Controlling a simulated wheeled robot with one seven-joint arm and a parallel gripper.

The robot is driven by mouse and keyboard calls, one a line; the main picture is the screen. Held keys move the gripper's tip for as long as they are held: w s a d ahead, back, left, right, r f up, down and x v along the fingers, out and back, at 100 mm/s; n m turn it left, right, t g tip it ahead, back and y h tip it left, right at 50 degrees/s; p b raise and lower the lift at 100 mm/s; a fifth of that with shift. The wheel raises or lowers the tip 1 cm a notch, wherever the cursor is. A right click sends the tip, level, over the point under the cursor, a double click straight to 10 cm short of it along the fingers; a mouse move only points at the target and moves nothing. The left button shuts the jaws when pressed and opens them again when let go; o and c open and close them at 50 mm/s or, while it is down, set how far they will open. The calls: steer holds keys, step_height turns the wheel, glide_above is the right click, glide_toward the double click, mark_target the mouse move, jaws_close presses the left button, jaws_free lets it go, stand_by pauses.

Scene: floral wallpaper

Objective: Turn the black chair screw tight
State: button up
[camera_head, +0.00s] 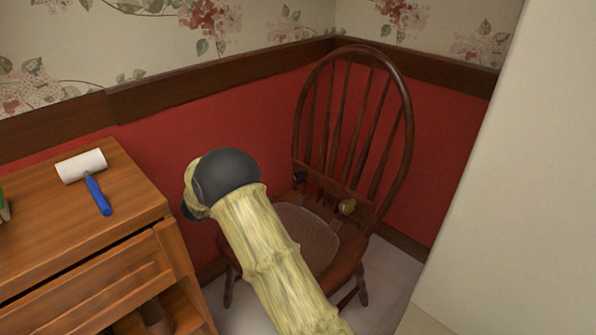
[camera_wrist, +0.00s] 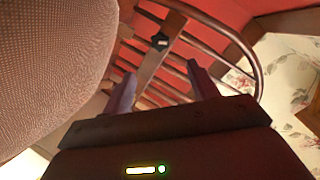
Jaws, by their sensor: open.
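The wooden chair (camera_head: 403,112) stands in the corner, with a spindle back and a woven seat (camera_head: 300,230). The black screw (camera_wrist: 159,41) shows in the wrist view as a small star-shaped knob on a wooden rail of the chair back. In the head view a small dark knob (camera_head: 300,177) sits at the left of the lower back rail. My gripper (camera_wrist: 161,69) is open and empty. Its fingers point towards the chair back, and the screw lies beyond the fingertips, roughly between them in the picture, apart from both. In the head view my arm hides the gripper.
A brass-coloured knob (camera_head: 347,207) sits at the right of the back rail. A wooden cabinet (camera_head: 125,230) at the left bears a lint roller (camera_head: 92,178). A pale panel (camera_head: 500,170) blocks the right. The seat (camera_wrist: 50,60) fills the wrist view's left.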

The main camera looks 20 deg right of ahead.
mark_target(296, 179)
steer(key=n+p, duration=0.1)
steer(key=n, duration=0.1)
steer(key=r+n+p, duration=0.1)
steer(key=n, duration=0.2)
steer(key=r+n+p, duration=0.1)
steer(key=n+p, duration=0.1)
steer(key=n, duration=0.1)
steer(key=shift+s+d+y, duration=0.1)
steer(key=shift+s+y, duration=0.15)
steer(key=shift+y, duration=0.15)
steer(key=b+x, duration=0.6)
steer(key=x, duration=1)
steer(key=shift+d+f, duration=0.25)
steer(key=shift+f, duration=0.05)
steer(key=shift+w+d, duration=0.1)
steer(key=shift+d, duration=0.3)
steer(key=shift+c, duration=0.2)
steer(key=c, duration=1)
